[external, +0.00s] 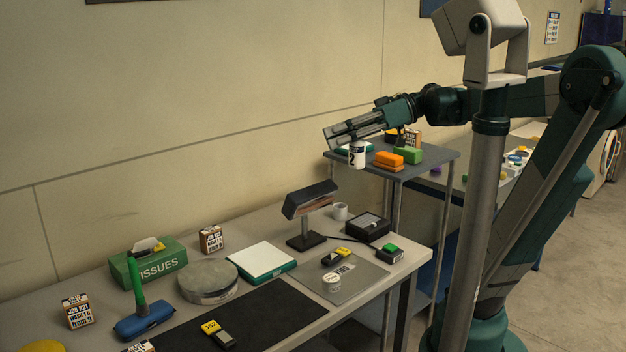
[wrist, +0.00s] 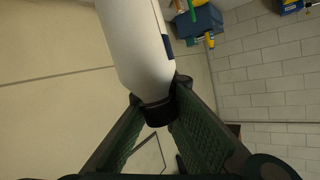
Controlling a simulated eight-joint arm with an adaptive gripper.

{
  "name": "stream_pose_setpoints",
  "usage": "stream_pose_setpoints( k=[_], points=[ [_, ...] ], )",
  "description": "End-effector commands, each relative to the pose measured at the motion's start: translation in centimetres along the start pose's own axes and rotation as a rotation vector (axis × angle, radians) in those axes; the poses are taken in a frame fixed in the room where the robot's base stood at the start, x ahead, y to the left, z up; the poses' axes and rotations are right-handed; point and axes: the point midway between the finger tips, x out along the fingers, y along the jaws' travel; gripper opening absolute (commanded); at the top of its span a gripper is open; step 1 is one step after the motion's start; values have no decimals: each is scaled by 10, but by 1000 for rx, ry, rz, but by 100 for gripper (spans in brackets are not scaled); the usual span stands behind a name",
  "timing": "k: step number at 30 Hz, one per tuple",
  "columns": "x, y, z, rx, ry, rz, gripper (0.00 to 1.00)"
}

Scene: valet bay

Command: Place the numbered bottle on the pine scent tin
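My gripper (external: 350,134) is raised over the left part of the raised grey stand and is shut on a white bottle (external: 357,155). The bottle shows a dark "2". In the wrist view the white bottle (wrist: 133,45) has its black cap (wrist: 158,108) between my two green-padded fingers (wrist: 158,115). Several small coloured round tins (external: 516,159) sit on the far table at the right; I cannot read which is pine.
The raised stand (external: 440,158) bears orange and green blocks (external: 389,158). The near bench holds a lamp (external: 309,200), a tissue box (external: 150,265), a round grey disc (external: 208,281), a white-topped box (external: 262,260) and a black mat (external: 255,318). A blue tote (wrist: 199,20) shows in the wrist view.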

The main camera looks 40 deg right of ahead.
Motion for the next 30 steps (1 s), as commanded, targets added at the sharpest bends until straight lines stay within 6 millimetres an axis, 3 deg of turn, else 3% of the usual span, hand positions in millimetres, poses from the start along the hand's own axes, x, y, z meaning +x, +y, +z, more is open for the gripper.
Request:
stream_pose_setpoints(
  k=[18,30],
  points=[
    [18,15,51,14,2,-3,0],
    [42,35,117,30,5,-10,0]
  ],
)
